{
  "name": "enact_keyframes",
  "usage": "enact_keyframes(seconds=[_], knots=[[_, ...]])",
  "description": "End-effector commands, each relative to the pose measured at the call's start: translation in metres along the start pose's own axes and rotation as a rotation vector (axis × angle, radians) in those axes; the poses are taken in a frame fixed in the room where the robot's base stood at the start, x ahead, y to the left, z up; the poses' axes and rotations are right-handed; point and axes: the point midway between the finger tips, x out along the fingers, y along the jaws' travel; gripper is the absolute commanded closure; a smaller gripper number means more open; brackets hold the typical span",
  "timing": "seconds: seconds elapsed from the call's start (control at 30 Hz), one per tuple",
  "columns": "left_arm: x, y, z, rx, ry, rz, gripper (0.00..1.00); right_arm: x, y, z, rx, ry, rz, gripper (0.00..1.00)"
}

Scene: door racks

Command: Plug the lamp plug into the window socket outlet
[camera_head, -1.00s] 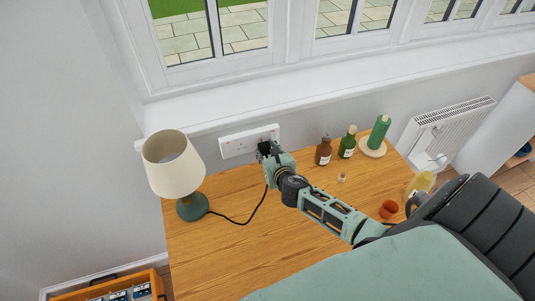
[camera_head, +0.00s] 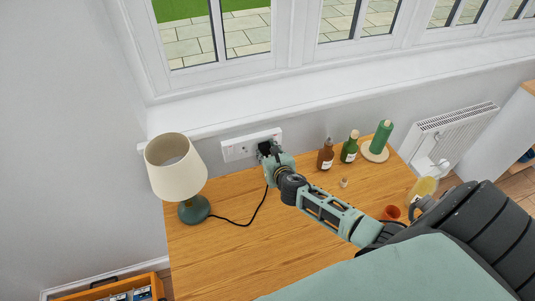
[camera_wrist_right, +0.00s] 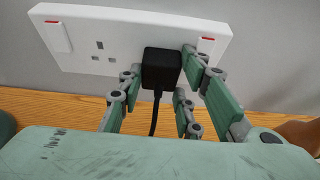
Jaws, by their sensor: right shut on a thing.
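The white double socket outlet (camera_head: 238,149) is on the wall under the window sill, and it fills the upper part of the right wrist view (camera_wrist_right: 75,35). My right gripper (camera_head: 266,150) is at the right half of the outlet. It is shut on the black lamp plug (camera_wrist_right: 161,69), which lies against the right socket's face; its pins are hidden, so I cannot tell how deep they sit. The left socket's holes are bare. The plug's cord (camera_head: 252,217) runs over the table to the lamp (camera_head: 177,175). My left gripper is not in view.
The wooden table (camera_head: 240,255) has free room in front of the lamp. Brown (camera_head: 326,155) and green (camera_head: 349,147) bottles, a green candle (camera_head: 381,138), a small corked item (camera_head: 343,183) and an orange cup (camera_head: 391,212) stand to the right. A radiator (camera_head: 450,140) is beyond.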

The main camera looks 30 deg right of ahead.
Motion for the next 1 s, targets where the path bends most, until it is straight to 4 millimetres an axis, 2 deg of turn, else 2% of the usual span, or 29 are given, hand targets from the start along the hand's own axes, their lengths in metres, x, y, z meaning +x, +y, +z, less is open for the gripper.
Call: enact_keyframes(seconds=[0.17,0.2,0.43,0.8,1.0], knots=[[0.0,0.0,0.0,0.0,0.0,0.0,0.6,0.001,-0.001,0.004,0.0,-0.005,-0.001,0.99],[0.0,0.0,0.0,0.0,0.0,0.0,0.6,0.001,-0.001,0.004,0.0,-0.005,-0.001,0.65],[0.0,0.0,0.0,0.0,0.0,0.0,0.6,0.001,-0.001,0.003,0.0,-0.005,-0.002,0.46],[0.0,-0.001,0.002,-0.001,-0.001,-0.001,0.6,-0.002,-0.001,0.002,-0.001,-0.003,-0.002,0.46],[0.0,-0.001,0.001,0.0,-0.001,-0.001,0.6,-0.021,-0.001,0.001,-0.003,-0.003,0.0,0.46]])
